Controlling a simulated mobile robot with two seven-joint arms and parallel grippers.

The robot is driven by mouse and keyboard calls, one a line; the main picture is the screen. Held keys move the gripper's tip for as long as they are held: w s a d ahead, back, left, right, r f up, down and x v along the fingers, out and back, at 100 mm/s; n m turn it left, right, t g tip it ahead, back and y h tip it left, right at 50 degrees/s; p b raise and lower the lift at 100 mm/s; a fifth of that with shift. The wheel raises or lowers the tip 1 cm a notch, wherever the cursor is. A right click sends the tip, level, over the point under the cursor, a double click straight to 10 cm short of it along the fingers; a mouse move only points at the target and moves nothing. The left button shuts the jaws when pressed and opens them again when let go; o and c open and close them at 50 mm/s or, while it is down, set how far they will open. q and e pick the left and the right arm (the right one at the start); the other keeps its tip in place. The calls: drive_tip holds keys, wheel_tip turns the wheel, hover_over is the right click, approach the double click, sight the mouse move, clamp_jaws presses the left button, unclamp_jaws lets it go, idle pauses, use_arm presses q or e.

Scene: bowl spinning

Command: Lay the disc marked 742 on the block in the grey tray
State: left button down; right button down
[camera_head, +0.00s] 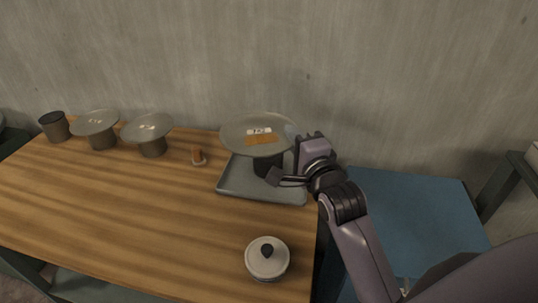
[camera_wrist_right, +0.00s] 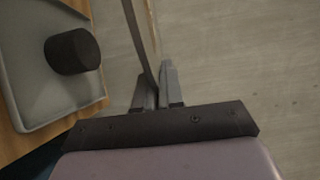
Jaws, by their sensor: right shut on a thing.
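The disc (camera_head: 243,128) is a grey round plate with a white label, apparently 742, and orange patches on top. My right gripper (camera_head: 295,144) is shut on its right rim; the fingers also show in the right wrist view (camera_wrist_right: 158,88), with the disc (camera_wrist_right: 139,40) edge-on between them. The dark round block (camera_head: 265,164) stands in the grey tray (camera_head: 235,182), partly hidden under the disc. In the right wrist view, the block (camera_wrist_right: 72,52) stands in the tray (camera_wrist_right: 40,108), with a gap between its top and the disc. My left gripper is out of view.
Two other grey discs (camera_head: 95,122) (camera_head: 147,127) rest on dark blocks at the left, beside a bare dark block (camera_head: 55,126). The table's middle is clear.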

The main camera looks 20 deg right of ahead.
drive_tip(key=w+d+r+b, duration=0.3)
drive_tip(key=w+d+r, duration=0.3)
drive_tip(key=w, duration=0.4)
drive_tip(key=shift+w+d+f+b, duration=0.15)
drive_tip(key=shift+f+b, duration=0.25)
drive_tip(key=shift+f, duration=3.05)
drive_tip(key=shift+d+f+b, duration=0.25)
drive_tip(key=shift+f+b, duration=0.15)
drive_tip(key=shift+f, duration=3)
drive_tip(key=shift+w+d+f+b, duration=0.15)
drive_tip(key=shift+f+b, duration=0.25)
drive_tip(key=shift+f, duration=3.05)
drive_tip(key=shift+f, duration=0.2)
drive_tip(key=c, duration=1.3)
unclamp_jaws()
drive_tip(key=shift+o, duration=0.2)
drive_tip(key=shift+r, duration=0.1)
